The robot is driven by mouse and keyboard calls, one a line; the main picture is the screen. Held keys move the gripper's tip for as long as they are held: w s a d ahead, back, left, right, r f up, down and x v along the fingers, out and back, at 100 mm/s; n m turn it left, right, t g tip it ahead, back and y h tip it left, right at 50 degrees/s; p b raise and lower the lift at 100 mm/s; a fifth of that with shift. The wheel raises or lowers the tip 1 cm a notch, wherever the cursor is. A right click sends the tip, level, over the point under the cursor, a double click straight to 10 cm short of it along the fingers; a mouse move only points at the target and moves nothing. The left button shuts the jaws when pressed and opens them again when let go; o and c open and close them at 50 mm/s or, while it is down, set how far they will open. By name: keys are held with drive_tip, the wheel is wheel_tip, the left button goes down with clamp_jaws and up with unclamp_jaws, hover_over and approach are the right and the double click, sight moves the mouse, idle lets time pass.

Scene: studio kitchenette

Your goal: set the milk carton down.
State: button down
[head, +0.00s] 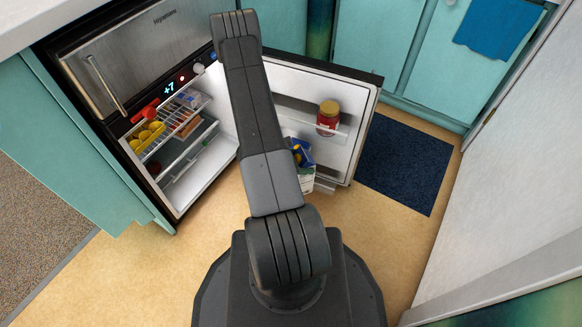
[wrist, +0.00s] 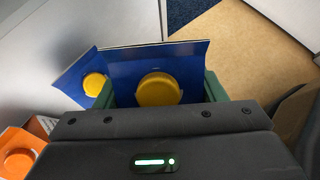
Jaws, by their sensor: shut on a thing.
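A milk carton (wrist: 187,60) with a blue top and a yellow cap sits between the green-padded fingers of my gripper (wrist: 160,90), in the wrist view. My gripper is shut on it. In the head view, blue and white carton parts with yellow caps (head: 303,153) show beside my arm, low against the open fridge door (head: 347,152). My gripper is hidden behind my arm there. I cannot tell whether the held carton's base touches anything; it is out of sight.
A second blue-topped carton (wrist: 70,80) stands close left of the held one. An orange-capped orange carton (wrist: 18,155) is at lower left. A red jar (head: 328,118) stands on the door's upper shelf. The fridge wire shelf (head: 172,125) holds food. A dark blue mat (head: 405,165) lies right.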

sight(303, 152)
drive_tip(key=w+d+b, duration=0.2)
drive_tip(key=w+d, duration=0.1)
drive_tip(key=d, duration=0.5)
drive_tip(key=shift+d+f, duration=0.2)
drive_tip(key=shift+f, duration=0.05)
drive_tip(key=shift+f+b, duration=0.15)
drive_tip(key=shift+b, duration=0.25)
drive_tip(key=shift+c, duration=1.6)
unclamp_jaws()
drive_tip(key=p+v, duration=0.3)
drive_tip(key=v, duration=0.9)
drive_tip(key=shift+r+p, duration=0.2)
drive_tip(key=shift+p, duration=0.15)
